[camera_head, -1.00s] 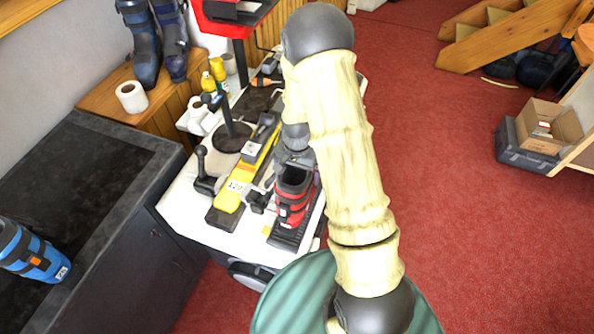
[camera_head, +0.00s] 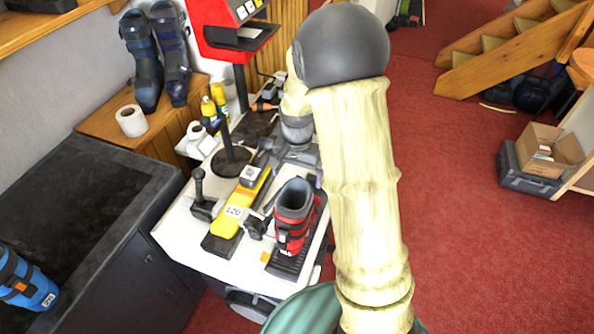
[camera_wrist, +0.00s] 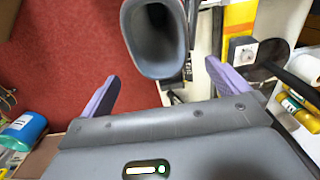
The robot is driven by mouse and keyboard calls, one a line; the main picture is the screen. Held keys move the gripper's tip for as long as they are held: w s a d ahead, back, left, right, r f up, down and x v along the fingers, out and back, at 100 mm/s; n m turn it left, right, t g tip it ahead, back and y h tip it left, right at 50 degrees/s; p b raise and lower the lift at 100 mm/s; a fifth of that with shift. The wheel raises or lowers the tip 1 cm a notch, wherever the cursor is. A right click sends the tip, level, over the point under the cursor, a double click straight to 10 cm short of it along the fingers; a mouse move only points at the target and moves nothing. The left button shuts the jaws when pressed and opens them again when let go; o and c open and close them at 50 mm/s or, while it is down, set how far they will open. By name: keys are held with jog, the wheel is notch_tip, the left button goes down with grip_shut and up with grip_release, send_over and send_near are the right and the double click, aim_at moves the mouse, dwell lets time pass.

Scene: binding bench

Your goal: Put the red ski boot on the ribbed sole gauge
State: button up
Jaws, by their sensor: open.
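The red ski boot (camera_head: 287,238), with a dark grey liner and open cuff, stands upright on the ribbed sole gauge (camera_head: 284,263), a black ribbed plate at the bench's front right. In the wrist view the boot's grey cuff (camera_wrist: 155,35) shows from above, ahead of the space between my fingers. My gripper (camera_wrist: 162,75) is open and empty, its purple fingers apart and clear of the cuff. In the head view my gripper (camera_head: 303,160) is just behind the boot, partly hidden by my arm. Most of the sole's contact with the gauge is hidden.
A yellow gauge bar (camera_head: 236,215) lies left of the boot on the white bench (camera_head: 232,262). A black stand (camera_head: 230,155), bottles (camera_head: 208,108) and a red machine (camera_head: 230,35) stand behind. A blue boot (camera_head: 25,280) is at far left. Red floor (camera_head: 470,230) is clear on the right.

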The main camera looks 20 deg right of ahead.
notch_tip(320, 180, up, 2)
jog(key=shift+w, duration=0.15)
dwell(0.3)
jog(key=shift+a, duration=0.1)
jog(key=s+r+n+t, duration=0.2)
jog(key=s+r+n, duration=0.2)
jog(key=s, duration=1)
jog(key=n, duration=0.3)
jog(key=shift+s+t, duration=0.3)
jog(key=shift+s, duration=0.05)
jog(key=shift+w, duration=0.1)
